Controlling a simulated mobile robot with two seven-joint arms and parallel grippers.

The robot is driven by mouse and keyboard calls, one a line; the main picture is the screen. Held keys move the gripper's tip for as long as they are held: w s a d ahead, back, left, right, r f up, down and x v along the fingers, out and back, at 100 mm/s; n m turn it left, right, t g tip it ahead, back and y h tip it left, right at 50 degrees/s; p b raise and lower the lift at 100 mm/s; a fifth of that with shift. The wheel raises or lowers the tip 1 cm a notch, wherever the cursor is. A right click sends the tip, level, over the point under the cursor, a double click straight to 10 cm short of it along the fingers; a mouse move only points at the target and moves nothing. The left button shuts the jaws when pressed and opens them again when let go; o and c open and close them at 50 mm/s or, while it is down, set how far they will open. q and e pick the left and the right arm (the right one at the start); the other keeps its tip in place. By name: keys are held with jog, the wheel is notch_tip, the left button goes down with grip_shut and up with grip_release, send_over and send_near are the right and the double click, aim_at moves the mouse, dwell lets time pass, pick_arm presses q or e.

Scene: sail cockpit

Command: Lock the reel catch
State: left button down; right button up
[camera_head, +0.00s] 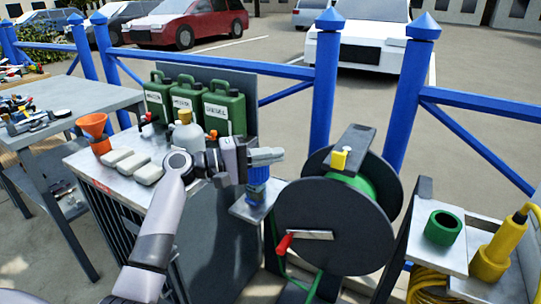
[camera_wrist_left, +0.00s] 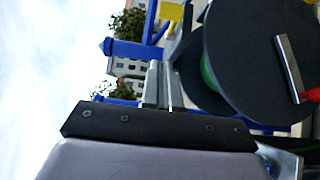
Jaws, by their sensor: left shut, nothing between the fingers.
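The hose reel (camera_head: 335,225) is a large dark drum with green hose and a crank with a red handle (camera_head: 284,243). My right gripper is out of view.
Green canisters (camera_head: 188,105), a white bottle (camera_head: 187,135) and an orange funnel (camera_head: 93,125) stand on the bench at left. A green ring (camera_head: 443,228) and a yellow pump-like item (camera_head: 497,250) are at right. Blue railings (camera_head: 325,90) run behind.

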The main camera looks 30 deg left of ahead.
aim_at(333, 155)
pick_arm(q)
jog(key=w+d+p, duration=0.1)
jog(key=w+d, duration=0.3)
jog(key=d, duration=0.4)
jog(key=shift+d, duration=0.4)
jog(key=shift+w, duration=0.1)
jog(key=shift+d+n+t+y+p, duration=0.3)
jog(key=shift+t+p, duration=0.1)
jog(key=shift+p, duration=0.15)
